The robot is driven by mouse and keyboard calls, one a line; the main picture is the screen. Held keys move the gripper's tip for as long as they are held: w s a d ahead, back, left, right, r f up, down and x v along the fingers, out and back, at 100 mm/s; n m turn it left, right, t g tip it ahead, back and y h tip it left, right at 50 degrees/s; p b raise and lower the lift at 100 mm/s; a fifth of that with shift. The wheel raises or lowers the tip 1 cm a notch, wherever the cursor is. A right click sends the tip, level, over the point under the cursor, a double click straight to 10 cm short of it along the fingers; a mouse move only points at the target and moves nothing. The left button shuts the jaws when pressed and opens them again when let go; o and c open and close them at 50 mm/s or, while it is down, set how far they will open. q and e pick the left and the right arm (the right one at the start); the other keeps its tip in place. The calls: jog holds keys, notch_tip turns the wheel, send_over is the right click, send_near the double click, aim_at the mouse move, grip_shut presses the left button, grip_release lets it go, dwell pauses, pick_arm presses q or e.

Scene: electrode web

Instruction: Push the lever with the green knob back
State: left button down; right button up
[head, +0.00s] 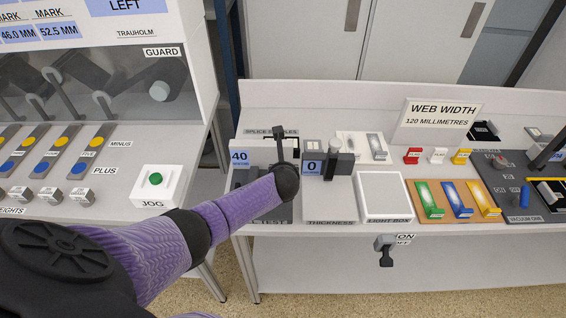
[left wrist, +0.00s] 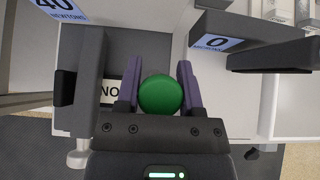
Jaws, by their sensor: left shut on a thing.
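In the left wrist view, the round green knob (left wrist: 160,96) sits between the two purple fingers of my left gripper (left wrist: 159,72), which is shut on it. The lever's shaft is hidden below the knob and gripper. A dark grey recessed panel lies beyond the knob, with a partly hidden label (left wrist: 110,92) beginning "NO". In the head view my left arm reaches over the test unit, between the "40" display (head: 240,157) and the "0" display (head: 312,168). My arm covers the knob there. My right gripper is in neither view.
Right of the unit stand the thickness gauge (head: 338,160) and the white light box (head: 384,196). Colored trays (head: 457,199) lie farther right. A green jog button (head: 155,179) is on the left bench. Dark uprights flank my gripper in the left wrist view.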

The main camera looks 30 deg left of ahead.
pick_arm(q)
jog(key=shift+w+a+r, duration=0.2)
jog(key=shift+w+a, duration=0.05)
jog(key=shift+w, duration=0.15)
jog(key=shift+w+a+f, duration=0.1)
jog(key=shift+w+a, duration=0.15)
jog(key=shift+w, duration=0.15)
jog(key=c, duration=0.7)
grip_release()
jog(key=o, duration=0.5)
jog(key=shift+w+a+f, duration=0.15)
jog(key=shift+w, duration=0.05)
jog(key=shift+c, duration=0.2)
